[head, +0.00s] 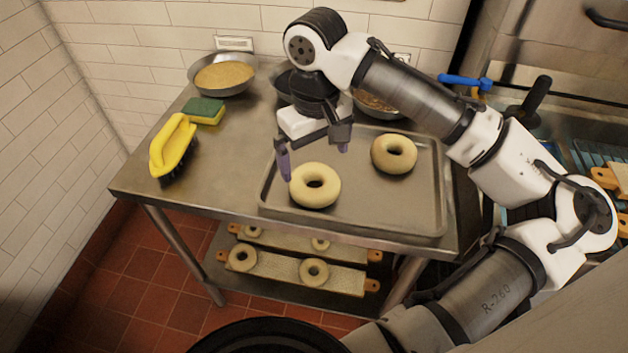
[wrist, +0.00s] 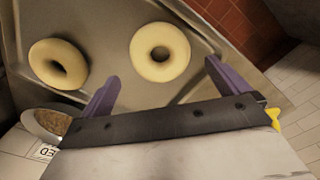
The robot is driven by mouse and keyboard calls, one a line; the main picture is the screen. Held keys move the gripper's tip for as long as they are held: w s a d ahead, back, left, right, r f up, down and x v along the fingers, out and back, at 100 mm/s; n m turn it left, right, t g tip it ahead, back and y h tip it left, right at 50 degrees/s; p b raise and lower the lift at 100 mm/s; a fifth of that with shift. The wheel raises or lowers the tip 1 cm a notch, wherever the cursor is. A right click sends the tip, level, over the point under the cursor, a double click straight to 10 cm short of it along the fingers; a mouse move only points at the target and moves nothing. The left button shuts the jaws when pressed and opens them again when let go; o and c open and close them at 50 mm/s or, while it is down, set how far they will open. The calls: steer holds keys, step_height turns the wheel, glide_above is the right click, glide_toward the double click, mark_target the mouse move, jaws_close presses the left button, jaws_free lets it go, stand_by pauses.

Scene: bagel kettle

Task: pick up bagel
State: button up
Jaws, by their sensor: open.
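Two bagels lie apart on the metal tray (head: 410,213) on the steel table. The paler bagel (head: 315,185) is at the tray's left front; the browner bagel (head: 394,154) is at its right back. My gripper (head: 314,158) is open and empty, above the tray and just behind the paler bagel in the head view. In the wrist view, the purple fingers (wrist: 160,85) are spread wide. One bagel (wrist: 160,52) appears ahead of the gap between them, and the other bagel (wrist: 58,64) lies to the left, outside the fingers.
A yellow brush (head: 172,146), a green sponge (head: 204,111) and a bowl of yellow grains (head: 224,75) stand on the table's left side. More bowls are at the back, partly behind my arm. Boards with several bagels (head: 290,270) rest on the lower shelf.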

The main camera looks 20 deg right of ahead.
mark_target(315, 176)
steer(key=shift+w+f+p, duration=0.15)
steer(key=shift+f+p, duration=0.15)
steer(key=shift+f, duration=1.45)
steer(key=shift+w+f+p, duration=0.1)
steer(key=shift+f+p, duration=0.2)
steer(key=shift+f, duration=1.4)
steer(key=shift+c, duration=0.4)
steer(key=c, duration=0.6)
steer(key=shift+r, duration=0.15)
step_height(315, 176, up, 20)
steer(key=shift+f+b, duration=0.1)
steer(key=shift+b, duration=0.45)
